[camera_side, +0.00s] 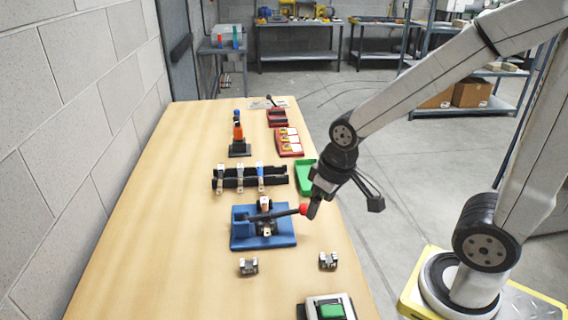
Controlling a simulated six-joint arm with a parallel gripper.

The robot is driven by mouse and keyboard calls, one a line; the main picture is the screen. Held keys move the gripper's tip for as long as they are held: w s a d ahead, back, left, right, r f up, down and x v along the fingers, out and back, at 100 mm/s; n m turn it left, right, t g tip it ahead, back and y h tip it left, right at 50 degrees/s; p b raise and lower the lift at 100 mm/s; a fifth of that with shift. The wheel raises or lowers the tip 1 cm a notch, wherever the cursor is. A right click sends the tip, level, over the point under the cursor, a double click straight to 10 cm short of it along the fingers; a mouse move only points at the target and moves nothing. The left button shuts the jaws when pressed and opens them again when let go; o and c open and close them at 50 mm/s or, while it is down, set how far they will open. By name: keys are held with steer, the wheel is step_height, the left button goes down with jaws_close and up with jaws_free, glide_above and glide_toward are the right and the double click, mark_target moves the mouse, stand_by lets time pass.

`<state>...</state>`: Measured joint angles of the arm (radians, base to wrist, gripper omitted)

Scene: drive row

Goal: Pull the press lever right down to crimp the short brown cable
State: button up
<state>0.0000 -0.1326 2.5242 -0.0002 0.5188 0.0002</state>
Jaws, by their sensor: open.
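The blue press (262,238) stands on the near middle of the wooden table. Its dark lever (276,213) points to the right, close to level in this view, and ends in a red knob (303,209). My gripper (312,207) is open, with its fingers pointing down at the red knob. The fingers overlap the knob's right side in this view, and I cannot tell whether they touch it. A small white and copper-coloured piece (265,228) sits in the press under the lever. I cannot make out the short brown cable clearly.
Behind the press is a black rack (225,184) with several pieces, and a green tray (305,178) lies to its right. Two small metal blocks (248,266) (328,261) and a box with a green top (330,310) are nearer. The table's left side is clear.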

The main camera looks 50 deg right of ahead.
steer(key=w+d+m+t+y, duration=0.3)
steer(key=d+m+y, duration=0.5)
steer(key=m, duration=0.3)
steer(key=w+d+m+t+y, duration=0.3)
steer(key=d+m+y, duration=0.5)
steer(key=m, duration=0.3)
glide_toward(305, 209)
steer(key=shift+w+a+f+m, duration=0.15)
steer(key=shift+w+a, duration=0.1)
steer(key=shift+w, duration=0.15)
steer(key=shift+w+a+f+m, duration=0.1)
steer(key=shift+w+a+m, duration=0.1)
steer(key=shift+w, duration=0.2)
steer(key=shift+f, duration=0.3)
steer(key=shift+x, duration=3.9)
